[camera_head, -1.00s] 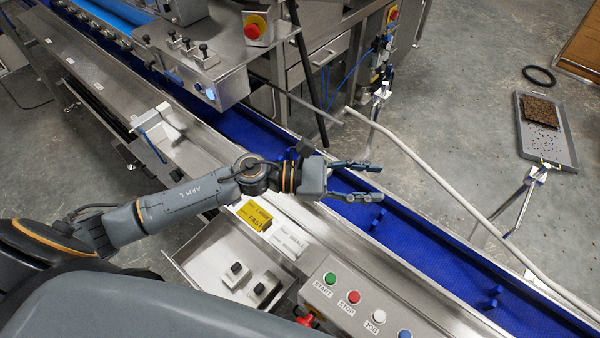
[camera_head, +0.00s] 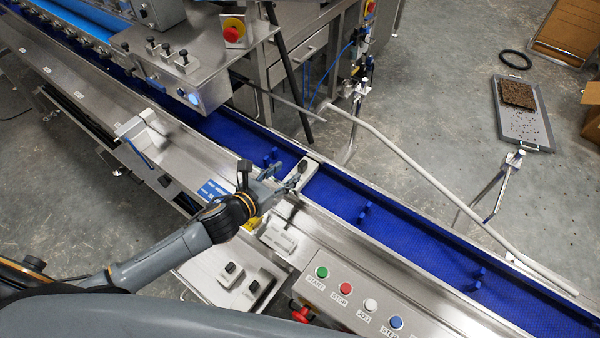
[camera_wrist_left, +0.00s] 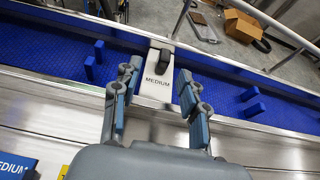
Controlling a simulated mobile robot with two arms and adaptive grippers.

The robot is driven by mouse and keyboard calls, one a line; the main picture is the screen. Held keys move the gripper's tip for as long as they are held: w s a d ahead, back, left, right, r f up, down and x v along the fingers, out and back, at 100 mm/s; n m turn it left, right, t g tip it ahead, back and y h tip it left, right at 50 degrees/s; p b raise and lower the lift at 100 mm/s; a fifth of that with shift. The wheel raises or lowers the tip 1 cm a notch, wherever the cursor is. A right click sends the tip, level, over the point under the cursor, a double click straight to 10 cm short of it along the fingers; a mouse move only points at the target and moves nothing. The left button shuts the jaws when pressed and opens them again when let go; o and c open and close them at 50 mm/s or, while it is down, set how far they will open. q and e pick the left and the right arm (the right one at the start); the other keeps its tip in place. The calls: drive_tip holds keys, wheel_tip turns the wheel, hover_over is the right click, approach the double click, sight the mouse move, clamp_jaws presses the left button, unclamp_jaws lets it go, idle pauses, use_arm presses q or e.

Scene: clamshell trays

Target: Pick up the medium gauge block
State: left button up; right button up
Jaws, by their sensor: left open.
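The medium gauge block (camera_head: 293,186) is a pale grey piece with a black knob, standing across the blue conveyor belt. In the left wrist view its top (camera_wrist_left: 157,83) reads MEDIUM, and the knob is at its far end. My left gripper (camera_head: 283,177) is open. In the left wrist view its two fingers (camera_wrist_left: 160,86) lie either side of the block's near part, with the block visible between them. I cannot tell whether they touch it or how high they are above it. My right gripper is not in view.
Two smaller blocks with black knobs (camera_head: 230,273) sit in a steel tray at the front; another pale block (camera_head: 279,238) lies nearby. A button panel (camera_head: 375,305) stands front right. A metal guide rail (camera_head: 420,180) runs beyond the conveyor. Blue cleats (camera_head: 366,211) rise from the belt.

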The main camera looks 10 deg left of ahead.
sight(300, 166)
use_arm(q)
drive_tip(key=shift+d+p+x, duration=0.2)
drive_tip(key=shift+x, duration=1.5)
drive_tip(key=shift+d+p+x, duration=0.15)
drive_tip(key=shift+p+x, duration=0.05)
drive_tip(key=shift+x, duration=1.5)
drive_tip(key=shift+s, duration=0.2)
clamp_jaws()
